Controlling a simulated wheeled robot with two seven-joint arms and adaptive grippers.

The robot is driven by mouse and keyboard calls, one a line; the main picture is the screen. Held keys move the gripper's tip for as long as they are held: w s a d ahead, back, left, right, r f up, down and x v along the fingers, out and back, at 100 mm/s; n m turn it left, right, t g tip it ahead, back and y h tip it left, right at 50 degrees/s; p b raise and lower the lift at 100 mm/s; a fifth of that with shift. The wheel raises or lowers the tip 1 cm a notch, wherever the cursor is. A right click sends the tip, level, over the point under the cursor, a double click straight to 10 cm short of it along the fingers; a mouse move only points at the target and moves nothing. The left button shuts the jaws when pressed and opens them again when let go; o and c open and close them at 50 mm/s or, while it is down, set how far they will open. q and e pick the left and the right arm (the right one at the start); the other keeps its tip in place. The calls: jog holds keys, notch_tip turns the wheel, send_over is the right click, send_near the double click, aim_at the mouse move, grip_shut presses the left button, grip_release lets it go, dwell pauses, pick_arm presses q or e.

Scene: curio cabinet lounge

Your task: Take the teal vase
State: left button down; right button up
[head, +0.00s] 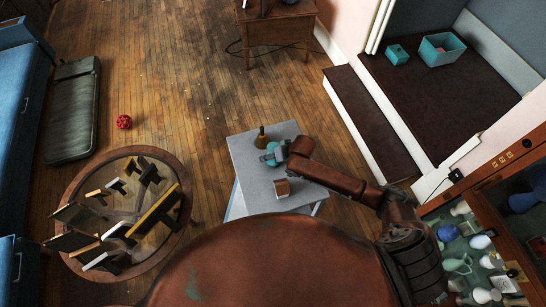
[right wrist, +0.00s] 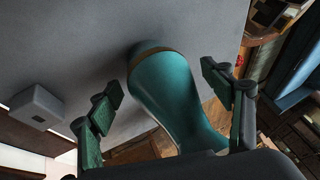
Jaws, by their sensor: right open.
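The teal vase (head: 271,147) stands on the small grey table (head: 245,180) in the head view, partly hidden by my right gripper (head: 277,153). In the right wrist view the vase (right wrist: 170,90) shows large, with a brownish-gold band near one end and a narrower waist. My right gripper (right wrist: 165,110) is open, with one finger on each side of the vase and visible gaps between them. My left gripper is not in view.
A dark bottle-like object (head: 262,138) stands just behind the vase. A small brown and white block (head: 282,188) sits nearer on the table; a pale block (right wrist: 38,106) shows in the wrist view. A glass cabinet of vases (head: 470,240) is at right.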

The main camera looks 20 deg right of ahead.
jog(key=c, duration=1.2)
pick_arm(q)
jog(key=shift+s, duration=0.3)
pick_arm(e)
jog(key=shift+c, duration=1.1)
